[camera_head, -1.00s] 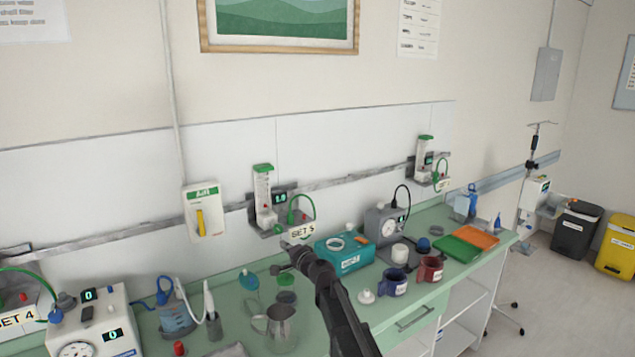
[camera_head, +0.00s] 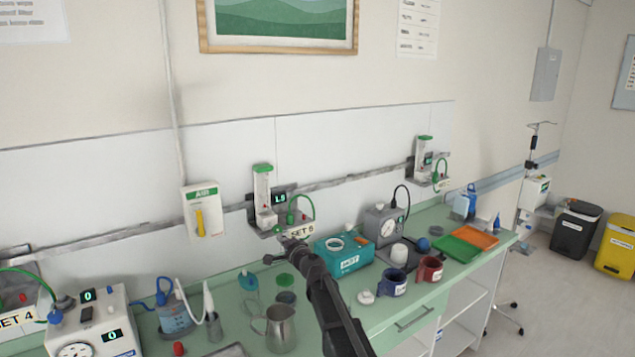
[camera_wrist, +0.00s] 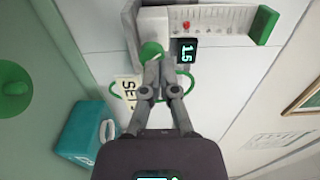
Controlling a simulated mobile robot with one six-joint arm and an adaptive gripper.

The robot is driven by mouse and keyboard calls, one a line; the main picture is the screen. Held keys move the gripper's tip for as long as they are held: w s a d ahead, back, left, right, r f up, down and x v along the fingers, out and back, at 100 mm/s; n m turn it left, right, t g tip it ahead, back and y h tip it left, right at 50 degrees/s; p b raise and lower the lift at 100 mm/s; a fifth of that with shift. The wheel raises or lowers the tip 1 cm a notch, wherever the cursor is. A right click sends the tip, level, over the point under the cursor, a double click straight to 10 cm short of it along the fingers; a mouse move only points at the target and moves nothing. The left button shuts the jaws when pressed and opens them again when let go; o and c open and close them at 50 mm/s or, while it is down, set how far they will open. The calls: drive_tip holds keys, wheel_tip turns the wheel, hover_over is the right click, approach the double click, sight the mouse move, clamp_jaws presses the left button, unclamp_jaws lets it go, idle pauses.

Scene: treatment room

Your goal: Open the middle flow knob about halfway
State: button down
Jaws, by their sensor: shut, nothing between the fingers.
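The middle flowmeter (camera_head: 263,195) hangs on the wall rail, with a clear scaled tube and a green cap. Its small display (camera_head: 279,198) reads about 1.5, and the wrist view shows 1.5 on the same display (camera_wrist: 187,51). The round green knob (camera_wrist: 151,50) sits at the tube's base in the wrist view. My gripper (camera_wrist: 164,62) is shut and empty, its fingertips at the knob's edge and overlapping part of it; I cannot tell whether they touch. In the head view my gripper (camera_head: 284,248) is just below the flowmeter's bracket.
A "SET" card (camera_wrist: 130,90) and a green tube loop lie beside the fingers. The teal box (camera_head: 345,257), grey gauge unit (camera_head: 383,222) and metal jug (camera_head: 280,328) stand on the counter below. Another flowmeter (camera_head: 424,158) hangs to the right.

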drive_tip(key=shift+x, duration=2.8)
drive_tip(key=shift+d+f, duration=0.1)
drive_tip(key=shift+d, duration=0.05)
drive_tip(key=shift+f+b, duration=0.7)
drive_tip(key=shift+b, duration=0.1)
drive_tip(key=shift+w+f+b, duration=0.1)
drive_tip(key=shift+f+b, duration=0.2)
drive_tip(key=shift+b, duration=0.05)
drive_tip(key=shift+a+f, duration=0.2)
drive_tip(key=shift+a, duration=0.1)
drive_tip(key=shift+s, duration=0.3)
approach(274, 231)
drive_tip(key=shift+w+a+f, duration=0.35)
drive_tip(key=shift+a+f, duration=0.05)
drive_tip(key=shift+a, duration=0.2)
drive_tip(key=shift+w+a+f, duration=0.3)
drive_tip(key=shift+a+f, duration=0.15)
drive_tip(key=shift+a, duration=0.15)
